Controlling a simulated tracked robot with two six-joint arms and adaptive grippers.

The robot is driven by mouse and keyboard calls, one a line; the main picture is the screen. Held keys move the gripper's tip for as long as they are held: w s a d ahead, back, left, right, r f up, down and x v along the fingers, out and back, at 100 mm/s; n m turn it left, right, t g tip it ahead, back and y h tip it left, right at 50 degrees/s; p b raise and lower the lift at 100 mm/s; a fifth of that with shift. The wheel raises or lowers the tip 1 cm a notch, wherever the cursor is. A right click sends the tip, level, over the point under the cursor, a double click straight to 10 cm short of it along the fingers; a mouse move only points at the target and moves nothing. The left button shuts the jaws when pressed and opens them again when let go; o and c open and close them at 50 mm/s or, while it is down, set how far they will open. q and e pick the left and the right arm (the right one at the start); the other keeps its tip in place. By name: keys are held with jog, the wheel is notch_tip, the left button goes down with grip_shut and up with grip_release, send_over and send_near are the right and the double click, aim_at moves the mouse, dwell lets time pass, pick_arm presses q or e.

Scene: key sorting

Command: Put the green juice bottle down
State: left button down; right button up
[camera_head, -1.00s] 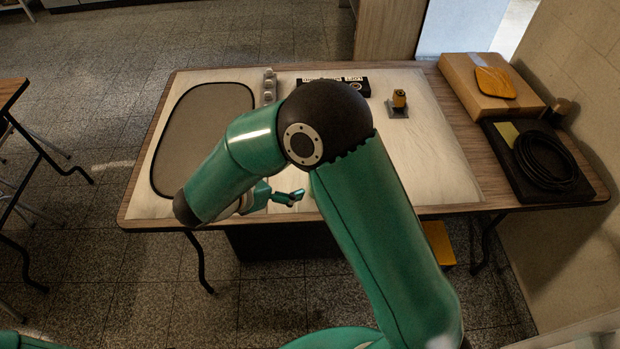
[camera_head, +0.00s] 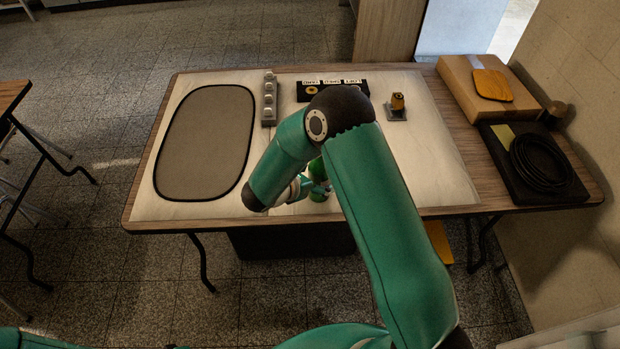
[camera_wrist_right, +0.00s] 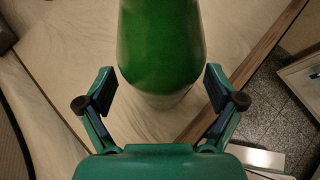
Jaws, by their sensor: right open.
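The green juice bottle (camera_wrist_right: 162,40) stands on the pale worktop near the table's front edge. In the head view only a small part of the bottle (camera_head: 317,167) shows past my right arm. My right gripper (camera_wrist_right: 160,78) is open, with one finger on each side of the bottle in the wrist view. Gaps show between both fingers and the bottle. In the head view the gripper (camera_head: 320,190) is partly hidden by my arm. My left gripper is not in view.
A grey mat (camera_head: 205,142) lies on the left. A grey strip with knobs (camera_head: 269,98) and a black labelled key rack (camera_head: 332,86) stand at the back.

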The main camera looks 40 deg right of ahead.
jog(key=shift+x, duration=0.75)
jog(key=c, duration=1.7)
grip_shut()
jog(key=shift+r, duration=0.1)
